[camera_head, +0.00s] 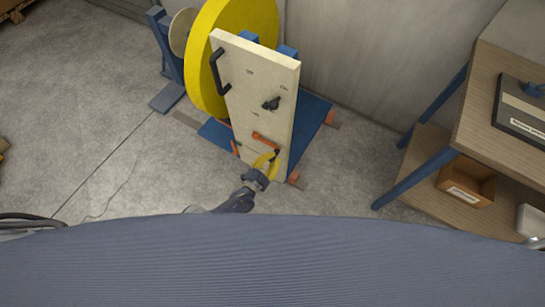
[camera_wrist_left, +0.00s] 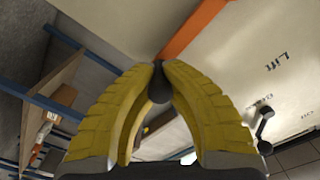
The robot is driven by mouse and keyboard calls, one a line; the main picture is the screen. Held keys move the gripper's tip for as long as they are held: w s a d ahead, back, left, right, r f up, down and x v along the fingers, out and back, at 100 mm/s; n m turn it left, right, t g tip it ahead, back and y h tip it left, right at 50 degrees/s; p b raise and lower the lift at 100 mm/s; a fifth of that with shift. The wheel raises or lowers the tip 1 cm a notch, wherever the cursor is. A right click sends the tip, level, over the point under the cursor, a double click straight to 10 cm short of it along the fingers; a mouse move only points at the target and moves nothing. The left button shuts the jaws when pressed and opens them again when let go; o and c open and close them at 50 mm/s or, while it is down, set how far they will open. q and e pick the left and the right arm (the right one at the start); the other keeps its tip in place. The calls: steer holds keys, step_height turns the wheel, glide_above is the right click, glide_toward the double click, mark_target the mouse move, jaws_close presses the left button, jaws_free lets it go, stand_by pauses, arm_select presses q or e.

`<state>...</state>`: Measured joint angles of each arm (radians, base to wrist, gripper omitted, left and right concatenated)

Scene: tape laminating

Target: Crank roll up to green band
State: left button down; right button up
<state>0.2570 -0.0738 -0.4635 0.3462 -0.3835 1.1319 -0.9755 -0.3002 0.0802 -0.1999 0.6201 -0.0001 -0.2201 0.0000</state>
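The wide yellow roll (camera_head: 205,60) stands on edge behind a pale panel (camera_head: 262,80) on a blue frame. An orange crank arm (camera_head: 265,140) sits low on the panel's face; it also shows in the left wrist view (camera_wrist_left: 190,30). My left gripper (camera_head: 267,160) has its yellow fingers closed around the crank's dark knob (camera_wrist_left: 158,88), seen between the fingertips in the left wrist view.
The panel carries a black handle (camera_head: 217,72) and a small black lever (camera_head: 271,103). A wooden bench (camera_head: 478,100) with blue legs stands at the right, with an orange-brown bin (camera_head: 467,184) on its lower shelf. The floor at left is mostly clear.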

arm_select(q)
steer(key=shift+s+d+f, duration=0.1)
steer(key=shift+s+f, duration=0.25)
steer(key=c, duration=1.6)
jaws_free()
steer(key=shift+c, duration=0.2)
steer(key=o, duration=0.4)
steer(key=shift+w+r, duration=0.2)
steer(key=shift+w, duration=0.05)
steer(key=shift+o, duration=0.2)
steer(key=v, duration=1.2)
